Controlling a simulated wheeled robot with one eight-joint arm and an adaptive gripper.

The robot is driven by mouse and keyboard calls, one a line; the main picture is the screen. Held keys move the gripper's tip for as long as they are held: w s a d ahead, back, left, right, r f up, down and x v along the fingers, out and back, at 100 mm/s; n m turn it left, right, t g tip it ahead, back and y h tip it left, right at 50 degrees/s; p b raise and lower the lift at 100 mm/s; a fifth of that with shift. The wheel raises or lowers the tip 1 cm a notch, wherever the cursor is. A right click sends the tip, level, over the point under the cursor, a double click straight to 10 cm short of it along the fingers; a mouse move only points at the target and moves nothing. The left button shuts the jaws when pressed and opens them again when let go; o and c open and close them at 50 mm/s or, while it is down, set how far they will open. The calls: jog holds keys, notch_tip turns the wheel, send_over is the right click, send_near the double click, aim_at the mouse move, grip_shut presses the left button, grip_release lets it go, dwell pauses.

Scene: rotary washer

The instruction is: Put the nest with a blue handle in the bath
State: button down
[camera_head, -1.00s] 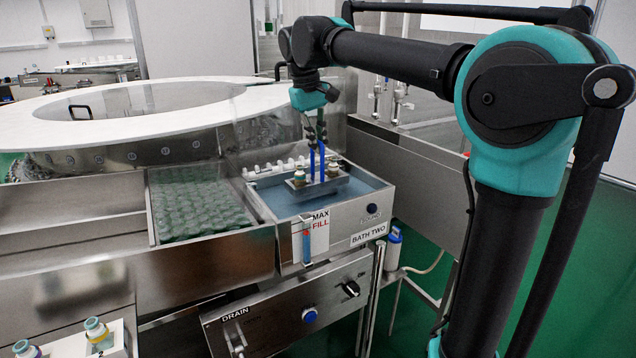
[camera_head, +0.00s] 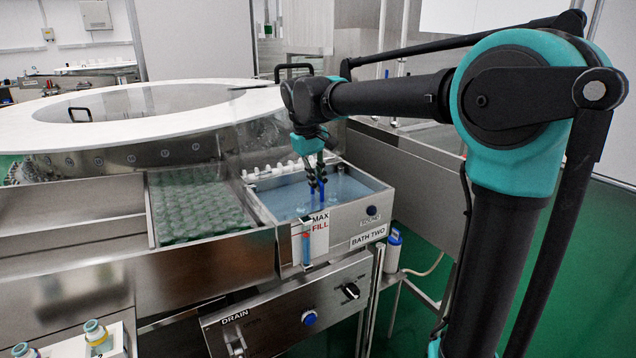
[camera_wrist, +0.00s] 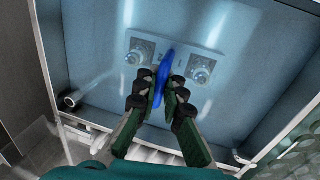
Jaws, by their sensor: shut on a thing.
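The nest (camera_wrist: 205,62) is a metal plate with a round fitting at each end and a blue handle (camera_wrist: 163,72) in its middle. My gripper (camera_wrist: 163,95) is shut on the blue handle, which also shows in the head view (camera_head: 311,192). The nest lies low inside the bath (camera_head: 372,200), a steel tank marked BATH TWO, and looks to be under the blue liquid. Its round fittings show faintly through the liquid in the head view. I cannot tell whether the nest touches the bath floor.
A row of white nozzles (camera_head: 272,171) lines the bath's back left edge. A tray of green-tinted vials (camera_head: 195,205) stands left of the bath. The white ring (camera_head: 60,135) of the rotary washer is behind. A holder with vials (camera_head: 97,333) stands at lower left.

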jog(key=c, duration=1.6)
grip_release()
jog(key=shift+f, duration=0.1)
jog(key=shift+c, duration=0.2)
notch_tip(320, 180, up, 12)
jog(key=s+a, duration=0.1)
jog(key=a, duration=0.1)
jog(key=shift+s, duration=0.15)
